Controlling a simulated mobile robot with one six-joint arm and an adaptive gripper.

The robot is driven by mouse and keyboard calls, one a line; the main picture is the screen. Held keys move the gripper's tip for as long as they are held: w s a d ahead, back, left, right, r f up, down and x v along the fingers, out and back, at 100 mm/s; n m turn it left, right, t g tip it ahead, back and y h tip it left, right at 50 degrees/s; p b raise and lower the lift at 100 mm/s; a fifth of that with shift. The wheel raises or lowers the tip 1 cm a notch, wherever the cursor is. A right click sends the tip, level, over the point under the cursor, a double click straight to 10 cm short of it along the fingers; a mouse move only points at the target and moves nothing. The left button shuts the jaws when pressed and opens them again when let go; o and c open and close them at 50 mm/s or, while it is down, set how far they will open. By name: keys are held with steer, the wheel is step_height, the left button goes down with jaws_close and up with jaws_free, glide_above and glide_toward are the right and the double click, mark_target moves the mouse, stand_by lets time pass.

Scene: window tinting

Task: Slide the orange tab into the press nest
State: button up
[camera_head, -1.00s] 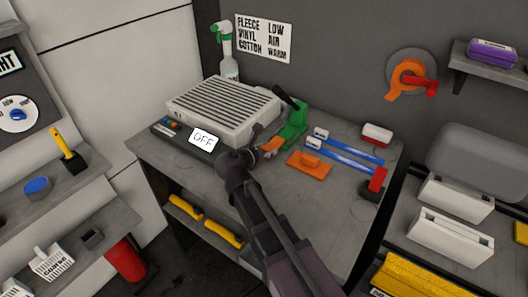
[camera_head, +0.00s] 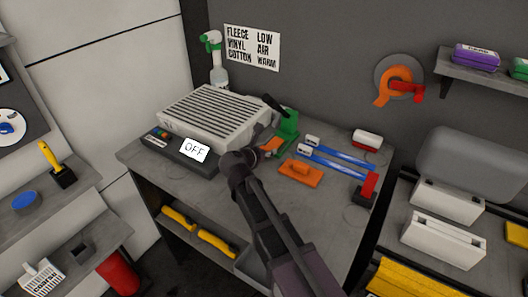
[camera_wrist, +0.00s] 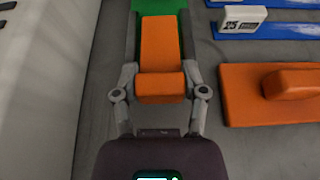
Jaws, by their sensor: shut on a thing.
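The orange tab (camera_wrist: 160,45) lies between the two fingers of my gripper (camera_wrist: 160,60), with a raised block at its near end. In the head view the tab (camera_head: 271,146) shows just in front of the green press (camera_head: 287,124), which has a black lever. My gripper (camera_head: 264,143) is shut on the tab from both sides. In the wrist view the far end of the tab meets the green of the press (camera_wrist: 160,5). The nest itself is hidden, so I cannot tell whether the tab's tip is inside it.
An orange block with a handle (camera_head: 300,173) lies right of my gripper, with blue strips (camera_head: 335,158) beyond it. Bare bench lies at the front right.

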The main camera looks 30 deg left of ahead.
mark_target(275, 142)
steer(key=shift+w+d, duration=0.15)
steer(key=shift+w, duration=1.4)
steer(key=shift+f+b, duration=0.35)
steer(key=shift+b, duration=0.05)
